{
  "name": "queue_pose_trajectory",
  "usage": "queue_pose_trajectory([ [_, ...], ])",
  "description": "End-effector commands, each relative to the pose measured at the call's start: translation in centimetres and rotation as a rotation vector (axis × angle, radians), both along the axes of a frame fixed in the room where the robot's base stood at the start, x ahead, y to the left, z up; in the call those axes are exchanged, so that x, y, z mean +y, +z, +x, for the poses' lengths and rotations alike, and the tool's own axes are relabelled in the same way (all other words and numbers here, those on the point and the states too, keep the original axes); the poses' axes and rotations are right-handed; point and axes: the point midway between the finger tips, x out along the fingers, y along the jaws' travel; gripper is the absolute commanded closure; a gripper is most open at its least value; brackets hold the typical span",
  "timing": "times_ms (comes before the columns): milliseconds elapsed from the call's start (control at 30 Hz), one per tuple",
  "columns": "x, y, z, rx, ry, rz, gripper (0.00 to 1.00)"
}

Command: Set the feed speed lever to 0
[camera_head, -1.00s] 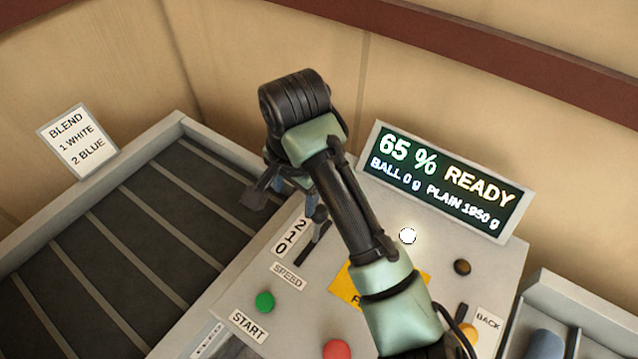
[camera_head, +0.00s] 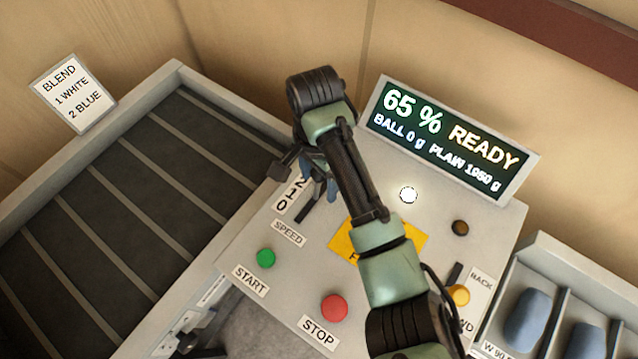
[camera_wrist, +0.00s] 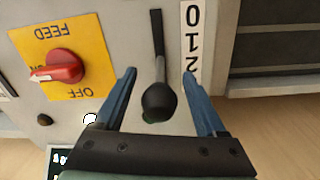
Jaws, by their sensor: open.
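The speed lever, a black stick with a round knob (camera_wrist: 158,103), stands in a dark slot on the grey panel. Its scale plate (camera_wrist: 192,42) reads 0, 1, 2, upside down in the wrist view. The knob is by the 2 end of the scale. My gripper (camera_wrist: 158,74) is open, with one blue finger on each side of the knob and visible gaps between. In the head view my gripper (camera_head: 318,172) is over the lever, and my arm partly hides it. The scale plate (camera_head: 292,195) and the SPEED label (camera_head: 288,233) show to the left.
A red feed dial (camera_wrist: 62,67) on a yellow plate is beside the lever. Green START (camera_head: 265,258) and red STOP (camera_head: 334,307) buttons are at the panel front. The display (camera_head: 450,137) reads 65 % READY. A slatted dark conveyor (camera_head: 130,220) lies left.

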Motion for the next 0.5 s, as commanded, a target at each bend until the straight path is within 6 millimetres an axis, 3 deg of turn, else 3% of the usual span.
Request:
queue_pose_trajectory([
  [200, -0.1, -2.1, -0.1, 0.001, 0.000, -0.001, 0.27],
  [500, 0.0, -2.4, 0.0, -0.001, 0.000, 0.000, 0.27],
])
